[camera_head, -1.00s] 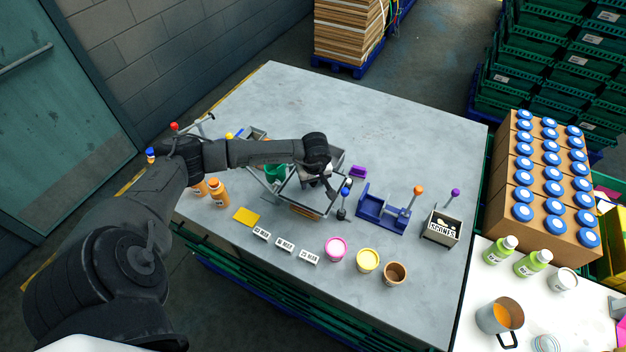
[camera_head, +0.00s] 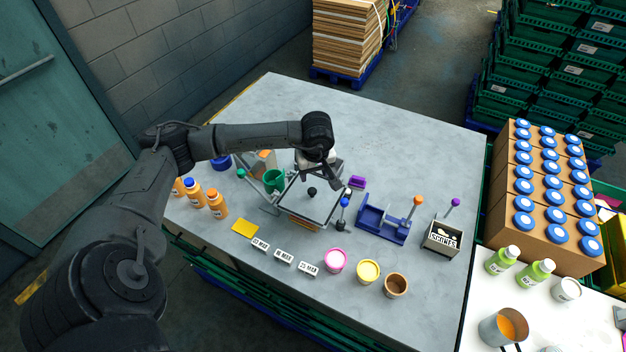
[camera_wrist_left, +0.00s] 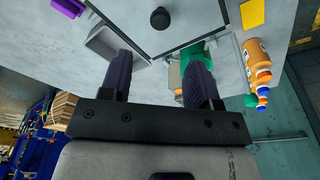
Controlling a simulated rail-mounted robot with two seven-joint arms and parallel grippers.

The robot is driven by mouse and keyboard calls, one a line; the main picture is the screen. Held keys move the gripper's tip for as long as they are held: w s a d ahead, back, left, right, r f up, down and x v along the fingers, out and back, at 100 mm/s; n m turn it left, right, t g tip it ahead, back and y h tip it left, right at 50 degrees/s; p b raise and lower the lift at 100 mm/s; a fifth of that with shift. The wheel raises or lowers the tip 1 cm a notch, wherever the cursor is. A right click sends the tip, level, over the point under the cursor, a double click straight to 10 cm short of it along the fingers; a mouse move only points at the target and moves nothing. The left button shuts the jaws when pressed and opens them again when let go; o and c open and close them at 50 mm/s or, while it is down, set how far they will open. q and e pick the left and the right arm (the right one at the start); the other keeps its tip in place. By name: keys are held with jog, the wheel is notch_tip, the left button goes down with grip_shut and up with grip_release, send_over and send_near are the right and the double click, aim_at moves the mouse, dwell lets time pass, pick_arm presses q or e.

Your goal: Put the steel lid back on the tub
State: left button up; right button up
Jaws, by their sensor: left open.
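The steel lid (camera_head: 324,202) is a flat grey plate with a dark rim and a black knob (camera_head: 312,190). It appears to lie over the top of the steel tub (camera_head: 303,222), whose front shows an orange-brown band. The tub's inside is hidden. My left gripper (camera_head: 326,182) is open and empty, above and behind the knob, apart from it. In the left wrist view the gripper (camera_wrist_left: 160,78) has its fingers spread, with the lid (camera_wrist_left: 185,25) and knob (camera_wrist_left: 160,18) beyond them. My right gripper is not in view.
A green cup (camera_head: 274,181) stands left of the tub, orange bottles (camera_head: 217,204) farther left. A blue lever fixture (camera_head: 384,222) and purple block (camera_head: 357,183) are to the right. The table's back is clear.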

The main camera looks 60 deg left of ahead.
pick_arm(q)
jog(key=d+f+n+t+h, duration=0.25)
jog(key=d+h, duration=0.75)
jog(key=d, duration=1.2)
jog(key=d+r+n+t+h, duration=0.6)
jog(key=d+r+n+t, duration=0.4)
jog(key=n, duration=0.6)
jog(key=s+a+f+n+y, duration=0.35)
jog(key=f+n+y, duration=0.35)
jog(key=n, duration=0.7)
jog(key=s+a+f+n+y, duration=0.2)
jog(key=a+f+n+y, duration=0.2)
jog(key=n+y, duration=0.75)
jog(key=s+d+f+n+g+h, duration=0.1)
jog(key=s+f+n+g, duration=0.3)
jog(key=s, duration=0.4)
jog(key=s+d+f+n+g+h, duration=0.2)
jog(key=s+f+n+g+h, duration=0.1)
jog(key=s, duration=0.5)
jog(key=f+n+g, duration=0.1)
jog(key=n+g, duration=0.1)
jog(key=n, duration=0.1)
jog(key=shift+s+d+f, duration=0.25)
jog(key=shift+s+f, duration=0.1)
jog(key=shift+f, duration=0.05)
